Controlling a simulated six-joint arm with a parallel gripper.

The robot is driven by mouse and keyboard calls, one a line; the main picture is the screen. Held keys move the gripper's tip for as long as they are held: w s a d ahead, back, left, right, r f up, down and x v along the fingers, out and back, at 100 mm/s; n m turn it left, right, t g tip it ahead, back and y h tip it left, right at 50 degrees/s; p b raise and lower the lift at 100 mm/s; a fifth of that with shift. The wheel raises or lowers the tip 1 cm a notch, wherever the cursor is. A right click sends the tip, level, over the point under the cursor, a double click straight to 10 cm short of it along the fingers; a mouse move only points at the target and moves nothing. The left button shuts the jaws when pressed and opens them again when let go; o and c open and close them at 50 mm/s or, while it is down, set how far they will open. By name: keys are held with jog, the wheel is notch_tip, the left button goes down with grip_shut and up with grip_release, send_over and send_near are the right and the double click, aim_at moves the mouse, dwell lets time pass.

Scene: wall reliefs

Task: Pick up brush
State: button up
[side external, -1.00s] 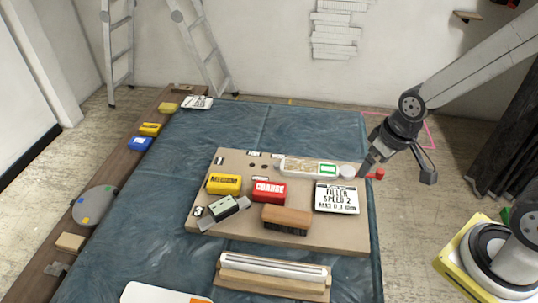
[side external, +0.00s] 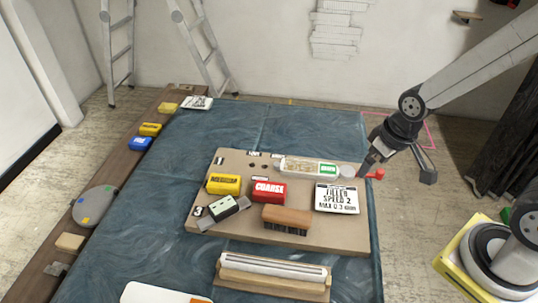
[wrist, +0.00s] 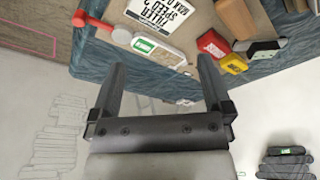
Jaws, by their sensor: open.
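The brush (side external: 287,220), a brown wooden block with dark bristles below, lies near the front edge of the tan board (side external: 340,240) in the side view. In the wrist view, a brown block that looks like the brush (wrist: 236,18) is at the top, partly cut off.
Near the brush are a red COARSE block (side external: 269,191), a yellow block (side external: 224,184) and a white FILLER sign (side external: 337,198). A white tube (side external: 308,167) and a red item (side external: 376,174) are close to my gripper. A long rail (side external: 272,268) lies in front of the board.

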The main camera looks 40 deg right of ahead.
jog(key=n+t+y, duration=0.1)
jog(key=n+y, duration=0.2)
jog(key=n, duration=0.5)
send_near(287, 214)
jog(key=shift+w+d+f, duration=0.15)
jog(key=shift+w+f, duration=0.4)
jog(key=shift+f, duration=0.2)
jog(key=shift+s+a+f, duration=0.1)
jog(key=shift+a+f, duration=0.2)
jog(key=shift+a, duration=0.2)
jog(key=shift+f, duration=0.15)
jog(key=shift+x, duration=1.15)
jog(key=shift+f, duration=0.1)
